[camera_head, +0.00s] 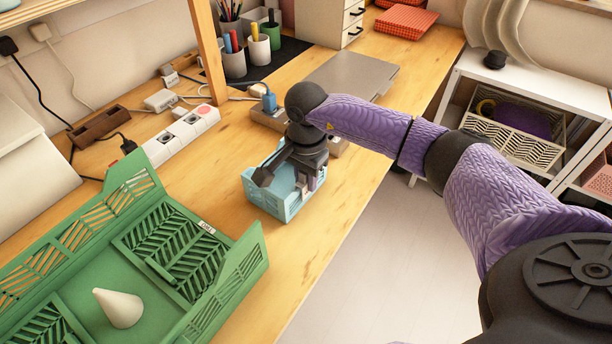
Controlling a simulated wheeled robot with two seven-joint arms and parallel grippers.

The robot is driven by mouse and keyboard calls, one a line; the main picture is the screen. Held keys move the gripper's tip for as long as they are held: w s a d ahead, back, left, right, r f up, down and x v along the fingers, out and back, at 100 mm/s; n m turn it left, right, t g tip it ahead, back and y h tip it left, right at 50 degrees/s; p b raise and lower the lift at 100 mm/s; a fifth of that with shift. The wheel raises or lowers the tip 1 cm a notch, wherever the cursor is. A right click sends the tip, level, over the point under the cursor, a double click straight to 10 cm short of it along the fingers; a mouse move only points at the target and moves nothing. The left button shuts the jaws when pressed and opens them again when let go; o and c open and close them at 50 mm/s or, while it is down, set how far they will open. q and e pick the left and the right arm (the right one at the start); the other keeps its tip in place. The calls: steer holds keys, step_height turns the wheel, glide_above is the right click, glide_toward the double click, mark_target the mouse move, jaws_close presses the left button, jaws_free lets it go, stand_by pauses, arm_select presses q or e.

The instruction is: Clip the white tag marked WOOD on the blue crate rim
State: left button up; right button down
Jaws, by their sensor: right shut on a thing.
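The small light-blue crate (268,205) stands on the wooden bench, right of the picture's lower-left green crate. My right gripper (292,180) reaches in from the right and points down over the crate's right side. It is shut on a small pale piece at the near right rim, which looks like the white tag (303,188). The gripper hides much of it, and its lettering cannot be read. Whether it sits on the rim or just above it I cannot tell. My left gripper is not in view.
A large green crate (250,252) with a white cone (118,307) fills the lower left; a small white label (206,228) sits on its inner divider. A power strip (182,135), a grey laptop-like slab (350,72) and pen cups (258,48) lie behind. The bench edge drops off at right.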

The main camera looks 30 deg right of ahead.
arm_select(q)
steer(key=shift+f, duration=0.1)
arm_select(e)
steer(key=shift+f, duration=0.2)
stand_by(0.4)
steer(key=shift+c, duration=2.2)
jaws_free()
step_height(320, 180, up, 5)
steer(key=shift+r+p, duration=0.1)
steer(key=shift+p, duration=0.6)
step_height(320, 180, up, 4)
steer(key=shift+r+p, duration=0.25)
steer(key=shift+p, duration=0.3)
steer(key=shift+r, duration=0.2)
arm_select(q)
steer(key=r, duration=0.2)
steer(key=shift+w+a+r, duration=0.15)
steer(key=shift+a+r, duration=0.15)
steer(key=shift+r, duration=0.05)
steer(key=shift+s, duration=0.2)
